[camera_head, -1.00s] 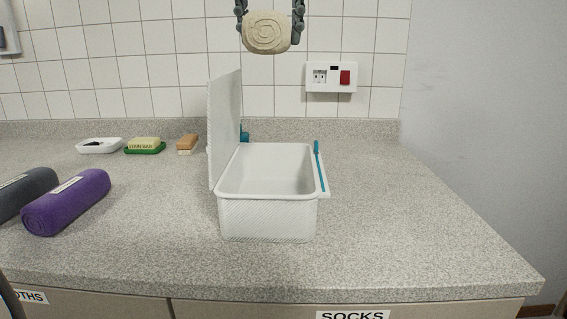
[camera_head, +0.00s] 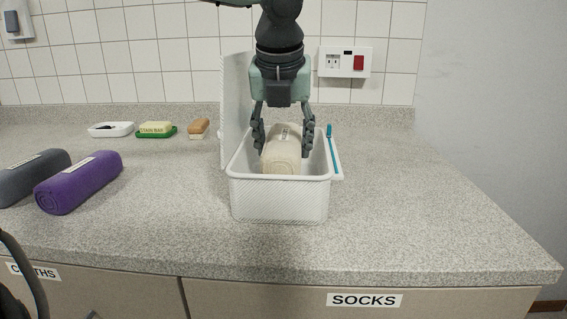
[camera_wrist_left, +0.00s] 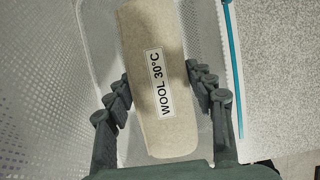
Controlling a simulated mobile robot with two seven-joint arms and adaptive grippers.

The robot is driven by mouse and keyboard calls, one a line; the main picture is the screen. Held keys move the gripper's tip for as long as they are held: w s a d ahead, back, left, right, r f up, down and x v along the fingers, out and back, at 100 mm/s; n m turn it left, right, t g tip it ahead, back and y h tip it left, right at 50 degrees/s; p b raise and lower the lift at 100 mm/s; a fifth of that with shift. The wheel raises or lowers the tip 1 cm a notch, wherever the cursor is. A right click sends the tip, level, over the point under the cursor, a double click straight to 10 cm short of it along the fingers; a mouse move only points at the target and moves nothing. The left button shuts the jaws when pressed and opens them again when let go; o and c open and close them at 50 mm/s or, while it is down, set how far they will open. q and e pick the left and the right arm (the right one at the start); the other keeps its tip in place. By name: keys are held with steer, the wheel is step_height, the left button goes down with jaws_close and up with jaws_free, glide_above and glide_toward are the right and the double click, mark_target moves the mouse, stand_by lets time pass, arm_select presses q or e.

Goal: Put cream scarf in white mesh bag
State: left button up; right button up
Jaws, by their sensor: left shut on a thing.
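The cream scarf (camera_head: 281,156) is rolled up, with a "WOOL 30°C" label seen on it in the left wrist view (camera_wrist_left: 158,120). It sits lengthwise inside the white mesh bag (camera_head: 279,200), its upper part showing above the front rim. The bag is box-shaped, with its lid (camera_head: 235,105) standing upright on the left. My left gripper (camera_head: 283,150) reaches down into the bag from above, shut on the scarf with a finger on each side. In the left wrist view, its fingers (camera_wrist_left: 158,84) flank the roll. The scarf's underside is hidden. My right gripper is not in view.
A purple roll (camera_head: 79,182) and a grey roll (camera_head: 35,177) lie at the left. A white dish (camera_head: 111,130), a bar on a green dish (camera_head: 156,130) and a brush (camera_head: 199,129) stand at the back left. The counter right of the bag is clear.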

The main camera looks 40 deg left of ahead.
arm_select(q)
step_height(320, 180, down, 4)
steer(key=shift+r, duration=0.2)
steer(key=shift+f, duration=0.2)
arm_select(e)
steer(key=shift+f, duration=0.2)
arm_select(q)
steer(key=shift+f, duration=0.1)
steer(key=shift+f, duration=0.1)
steer(key=o, duration=1.2)
steer(key=shift+o, duration=0.3)
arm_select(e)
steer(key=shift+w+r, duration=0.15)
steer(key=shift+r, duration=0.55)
